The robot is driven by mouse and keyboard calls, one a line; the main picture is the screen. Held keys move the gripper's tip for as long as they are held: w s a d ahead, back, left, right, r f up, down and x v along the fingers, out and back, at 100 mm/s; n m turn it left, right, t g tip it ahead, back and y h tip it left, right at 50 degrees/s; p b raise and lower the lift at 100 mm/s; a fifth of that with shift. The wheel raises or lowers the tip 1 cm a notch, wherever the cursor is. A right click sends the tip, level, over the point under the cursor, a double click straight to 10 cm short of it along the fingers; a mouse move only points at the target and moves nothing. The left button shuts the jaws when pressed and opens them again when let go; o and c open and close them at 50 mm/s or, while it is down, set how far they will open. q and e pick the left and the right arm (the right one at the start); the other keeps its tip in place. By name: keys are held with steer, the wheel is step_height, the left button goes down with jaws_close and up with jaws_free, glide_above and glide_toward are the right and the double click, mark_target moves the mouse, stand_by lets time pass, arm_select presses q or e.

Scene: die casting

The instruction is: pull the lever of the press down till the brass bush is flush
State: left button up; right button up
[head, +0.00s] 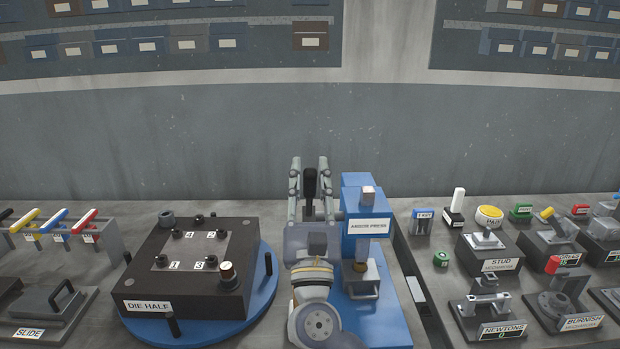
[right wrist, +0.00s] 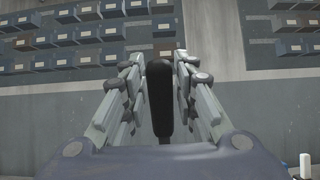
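The blue arbor press (head: 352,196) stands right of centre in the head view, with a labelled front plate. A brass-coloured piece, seemingly the bush (head: 360,266), shows under its ram, above a grey block; how deep it sits cannot be told. The black lever handle (head: 310,182) points up at the left of the press. My right gripper (head: 309,166) has its fingers on either side of the handle. In the right wrist view the handle (right wrist: 159,95) stands between the spread fingers, with narrow gaps beside it. My left gripper is not in view.
Left of the press, a die half (head: 150,262) with pins sits on a blue turntable (head: 262,290). A slide fixture (head: 45,308) and coloured-handled levers stand further left. Several labelled fixtures, such as the stud one (head: 488,250), fill the right bench. A wall is behind.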

stand_by(0.3)
steer(key=v, duration=1.2)
steer(key=shift+r, duration=0.1)
